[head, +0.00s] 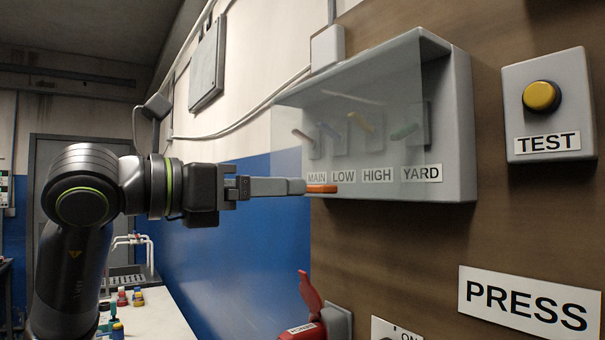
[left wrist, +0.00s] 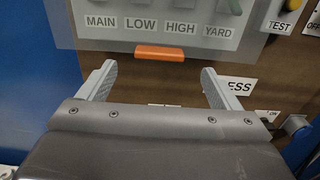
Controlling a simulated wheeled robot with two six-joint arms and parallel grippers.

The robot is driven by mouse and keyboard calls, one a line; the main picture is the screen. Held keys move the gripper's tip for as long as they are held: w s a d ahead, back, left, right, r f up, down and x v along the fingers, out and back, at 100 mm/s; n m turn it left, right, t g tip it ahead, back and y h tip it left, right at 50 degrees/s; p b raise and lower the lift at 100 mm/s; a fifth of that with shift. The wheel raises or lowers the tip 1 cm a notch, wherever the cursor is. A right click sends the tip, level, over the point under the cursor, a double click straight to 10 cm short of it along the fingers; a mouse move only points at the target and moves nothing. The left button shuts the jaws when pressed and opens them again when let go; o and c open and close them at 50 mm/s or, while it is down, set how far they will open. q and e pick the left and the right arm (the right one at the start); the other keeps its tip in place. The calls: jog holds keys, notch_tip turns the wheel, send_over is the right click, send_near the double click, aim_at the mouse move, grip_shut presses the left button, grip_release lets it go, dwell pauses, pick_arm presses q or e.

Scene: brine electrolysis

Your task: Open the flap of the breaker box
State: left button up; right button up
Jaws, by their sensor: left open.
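The grey breaker box (head: 458,120) is on the brown panel, with a clear flap (head: 350,95) that looks shut over its front. Coloured levers show through the flap, above labels MAIN, LOW, HIGH and YARD. An orange tab (head: 321,188) sits at the flap's lower edge; it also shows in the left wrist view (left wrist: 160,53). My left gripper (head: 303,187) is open, its fingertips close to the tab. In the left wrist view the gripper (left wrist: 157,70) has one finger to each side of the tab, with gaps. Contact cannot be told. My right gripper is not in view.
A yellow TEST button (head: 541,96) is right of the box. A PRESS label (head: 528,303) and a red lever (head: 311,293) are below it. A white table (head: 160,318) with small bottles stands lower left.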

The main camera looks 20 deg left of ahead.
pick_arm(q)
jog(key=p+x, duration=0.2)
jog(key=x, duration=0.4)
jog(key=shift+w, duration=0.1)
